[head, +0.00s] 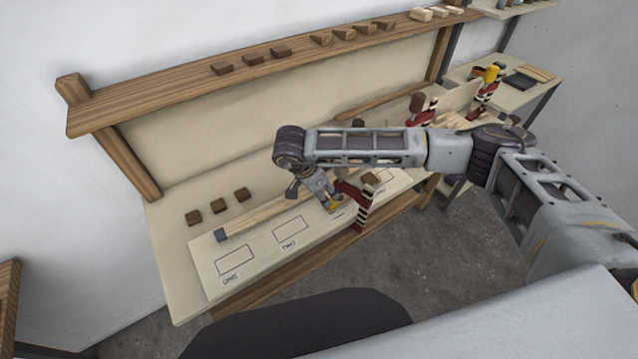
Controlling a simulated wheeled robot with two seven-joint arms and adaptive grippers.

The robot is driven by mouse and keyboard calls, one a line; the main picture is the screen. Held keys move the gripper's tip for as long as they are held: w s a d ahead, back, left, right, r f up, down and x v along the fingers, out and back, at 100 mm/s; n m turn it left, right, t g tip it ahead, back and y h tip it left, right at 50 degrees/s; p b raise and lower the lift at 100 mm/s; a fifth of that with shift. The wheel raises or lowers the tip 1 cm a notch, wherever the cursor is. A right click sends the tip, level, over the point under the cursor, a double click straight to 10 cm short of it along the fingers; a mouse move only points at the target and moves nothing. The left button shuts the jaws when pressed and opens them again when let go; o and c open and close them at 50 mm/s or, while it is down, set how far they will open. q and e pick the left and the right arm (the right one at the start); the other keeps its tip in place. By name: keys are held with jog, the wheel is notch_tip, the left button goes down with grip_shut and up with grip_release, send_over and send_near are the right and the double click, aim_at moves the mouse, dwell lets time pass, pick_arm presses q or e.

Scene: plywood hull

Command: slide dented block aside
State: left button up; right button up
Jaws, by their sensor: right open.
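Three small brown blocks (217,206) sit in a row on the left of the workbench. I cannot tell from here which block is dented. My right gripper (333,203) points down over the pale board (262,268), near its outlined boxes, with its jaws open. A red, black and white striped piece (362,212) stands just right of the gripper, with a brown block (371,179) at its top. The gripper and arm partly hide the board there, so I cannot tell if the fingers touch anything. My left gripper is out of view.
A long wooden strip with a grey-blue end (220,235) lies along the board's back edge. The shelf (150,95) above holds brown blocks, wedges and pale blocks. More striped pieces (487,88) stand at the right.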

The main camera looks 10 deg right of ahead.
aim_at(330, 200)
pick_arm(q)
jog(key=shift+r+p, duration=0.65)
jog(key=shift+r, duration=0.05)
pick_arm(e)
jog(key=shift+x, duration=3.8)
jog(key=c, duration=1.1)
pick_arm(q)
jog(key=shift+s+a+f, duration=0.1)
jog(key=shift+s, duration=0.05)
pick_arm(e)
jog(key=shift+a, duration=0.15)
